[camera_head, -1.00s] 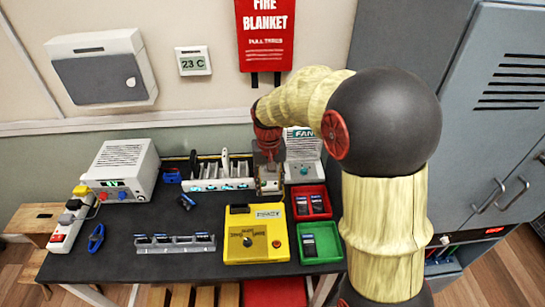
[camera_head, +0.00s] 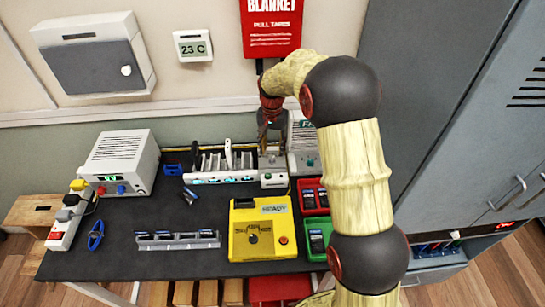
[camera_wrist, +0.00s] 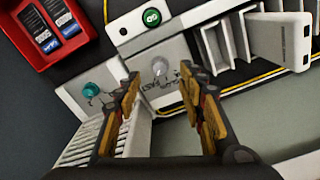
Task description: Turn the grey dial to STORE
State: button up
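The grey dial (camera_wrist: 160,67) is a small round knob on the sloping face of a light grey box, with dark lettering beside it that I cannot read clearly. The box has a round green button (camera_wrist: 152,17). In the head view this grey box (camera_head: 272,161) stands at the back of the table, right of the phone rack. My gripper (camera_wrist: 161,85) is open, with its two fingers apart on either side of the dial in the wrist view. I see no contact with the dial. In the head view my gripper (camera_head: 268,132) hangs above the box.
The fan box (camera_head: 303,145) with a teal knob (camera_wrist: 91,89) stands close beside the grey box. The phone rack (camera_head: 220,175) is on its other side. A red tray (camera_head: 326,209), a green tray and a yellow box (camera_head: 263,240) lie in front.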

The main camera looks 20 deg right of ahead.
aim_at(272, 158)
jog(key=shift+f+b, duration=0.5)
jog(key=shift+f, duration=1.7)
jog(key=shift+c, duration=0.2)
grip_shut()
